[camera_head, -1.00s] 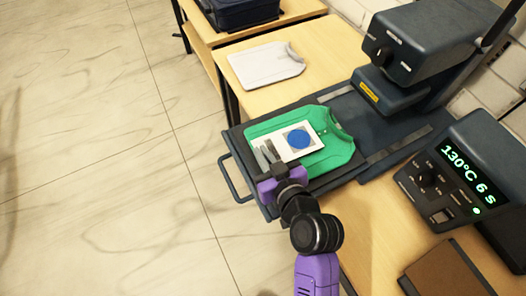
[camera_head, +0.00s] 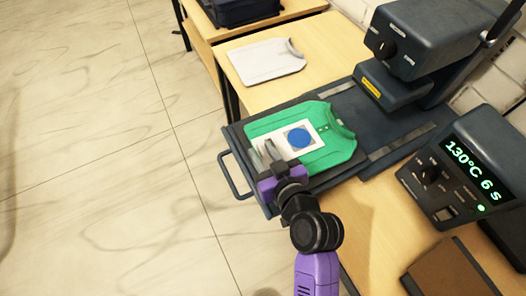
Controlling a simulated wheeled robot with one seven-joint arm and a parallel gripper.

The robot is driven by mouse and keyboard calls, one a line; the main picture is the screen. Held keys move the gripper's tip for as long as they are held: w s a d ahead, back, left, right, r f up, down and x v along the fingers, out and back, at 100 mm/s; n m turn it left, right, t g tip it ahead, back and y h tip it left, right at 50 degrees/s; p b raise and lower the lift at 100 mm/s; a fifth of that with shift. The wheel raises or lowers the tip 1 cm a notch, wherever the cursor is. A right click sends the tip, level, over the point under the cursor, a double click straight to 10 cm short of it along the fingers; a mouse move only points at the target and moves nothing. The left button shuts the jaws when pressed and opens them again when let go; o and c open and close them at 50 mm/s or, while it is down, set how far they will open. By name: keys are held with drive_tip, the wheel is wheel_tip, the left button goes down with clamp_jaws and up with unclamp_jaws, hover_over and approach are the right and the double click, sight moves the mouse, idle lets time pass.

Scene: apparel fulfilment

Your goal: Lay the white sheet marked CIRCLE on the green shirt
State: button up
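The green shirt (camera_head: 333,153) lies flat on the dark lower plate of a heat press. The white sheet (camera_head: 284,154), printed with a blue circle on a grey patch, lies over the middle and left of the shirt and looks flat. Any lettering on it is too small to read. My gripper (camera_head: 265,150) is at the sheet's near left part, low over it, with its two fingers side by side and a small gap between them. The fingers and purple gripper body hide the sheet's near corner. Whether the fingertips touch the sheet cannot be told.
The press head (camera_head: 393,88) stands at the back right, clear of the shirt. A control box (camera_head: 470,170) reads 130°C 6 s. A white shirt (camera_head: 266,62) lies on the wooden table behind. A brown box (camera_head: 452,272) is at the lower right. A handle (camera_head: 233,176) sticks out left.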

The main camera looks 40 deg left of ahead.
drive_tip(key=b+v, duration=0.1)
drive_tip(key=v, duration=0.6)
drive_tip(key=shift+s+d, duration=0.15)
drive_tip(key=shift+d, duration=0.05)
drive_tip(key=shift+d+r, duration=0.1)
drive_tip(key=shift+d, duration=0.05)
drive_tip(key=shift+r, duration=0.1)
